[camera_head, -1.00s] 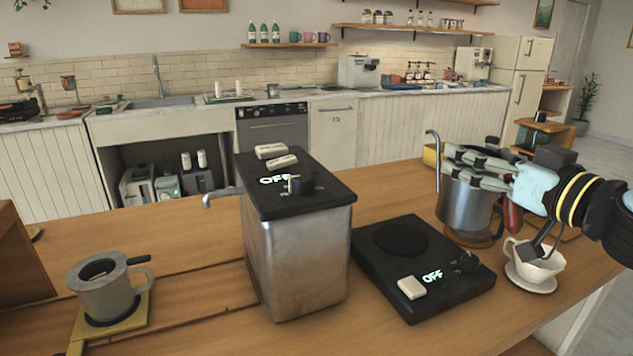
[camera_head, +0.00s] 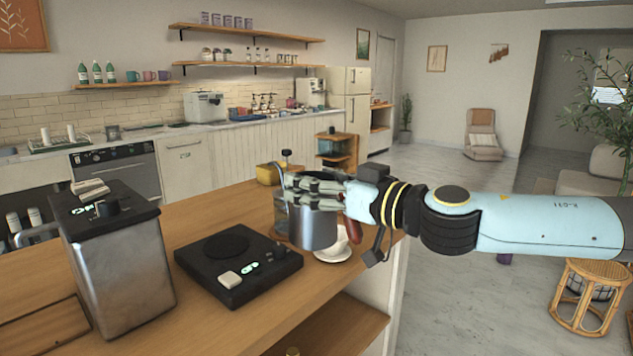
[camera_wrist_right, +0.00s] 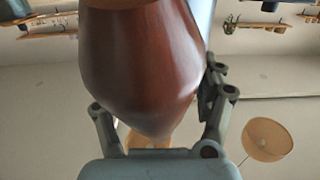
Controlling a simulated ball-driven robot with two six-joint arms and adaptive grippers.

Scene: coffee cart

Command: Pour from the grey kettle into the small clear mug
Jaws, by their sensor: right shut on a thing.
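The grey kettle (camera_head: 318,226) is in my right gripper (camera_head: 312,190), which is shut on its red-brown handle. The handle (camera_wrist_right: 145,65) fills the middle of the right wrist view between the fingers. The kettle looks about upright, raised beside the white cup, and its body covers part of that cup. A partly hidden, see-through vessel (camera_head: 281,212) shows at the kettle's left; I cannot tell whether it is the small clear mug. No other clear mug can be made out. My left gripper is not in view.
A white cup on a saucer (camera_head: 334,257) stands near the counter's right edge. A black hot plate (camera_head: 215,262) lies left of the kettle, and a metal box with a black top (camera_head: 120,265) stands further left. A yellow container (camera_head: 268,174) is behind.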

